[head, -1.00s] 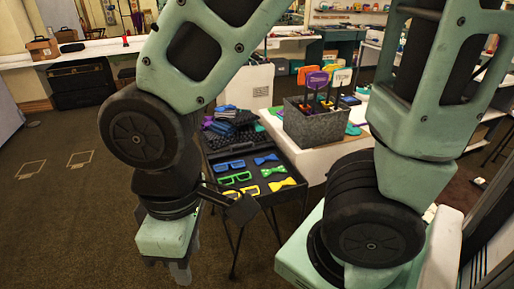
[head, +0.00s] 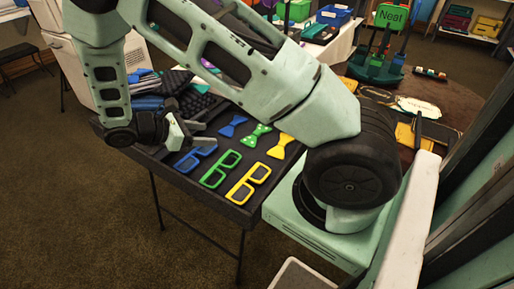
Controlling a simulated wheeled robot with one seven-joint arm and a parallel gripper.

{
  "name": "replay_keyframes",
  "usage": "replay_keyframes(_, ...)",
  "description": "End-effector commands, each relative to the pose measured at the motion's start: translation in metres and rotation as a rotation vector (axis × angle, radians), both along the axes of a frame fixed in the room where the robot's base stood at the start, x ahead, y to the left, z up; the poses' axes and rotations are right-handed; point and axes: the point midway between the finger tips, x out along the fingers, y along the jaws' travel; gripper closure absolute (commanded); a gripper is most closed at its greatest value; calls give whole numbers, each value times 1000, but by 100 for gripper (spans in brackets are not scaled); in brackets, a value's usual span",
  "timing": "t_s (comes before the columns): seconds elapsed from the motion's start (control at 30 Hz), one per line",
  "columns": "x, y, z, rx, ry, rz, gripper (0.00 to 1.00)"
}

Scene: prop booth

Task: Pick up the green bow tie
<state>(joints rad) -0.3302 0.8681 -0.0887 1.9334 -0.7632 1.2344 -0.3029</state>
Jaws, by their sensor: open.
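The green bow tie (head: 257,136) lies flat on the dark table (head: 155,151), between a blue bow tie (head: 233,126) on its left and a yellow bow tie (head: 280,146) on its right. It has light spots and is fully in view. My gripper (head: 204,133) is open and empty, to the left of the green bow tie and past the blue one. Its fingers point right across the picture. I cannot tell its exact height above the table.
Blue glasses (head: 195,159), green glasses (head: 220,169) and yellow glasses (head: 248,184) lie in front of the bow ties. Folded dark cloths (head: 178,84) are behind my gripper. A round brown table (head: 440,99) with a green sign holder (head: 380,66) stands at the right.

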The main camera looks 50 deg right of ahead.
Motion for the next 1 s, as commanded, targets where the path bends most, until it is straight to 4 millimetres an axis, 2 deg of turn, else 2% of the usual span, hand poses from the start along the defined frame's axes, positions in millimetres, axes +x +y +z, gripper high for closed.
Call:
replay_keyframes(0.03, 5, -10, -16, -38, 24, 15, 42)
replay_keyframes(0.23, 13, -34, -28, -109, 67, 48, 42)
replay_keyframes(0.7, -17, -112, -62, -109, 69, 45, 42)
replay_keyframes(0.83, -22, -127, -69, -109, 68, 46, 42)
replay_keyframes(1.0, -25, -136, -73, -109, 67, 46, 42)
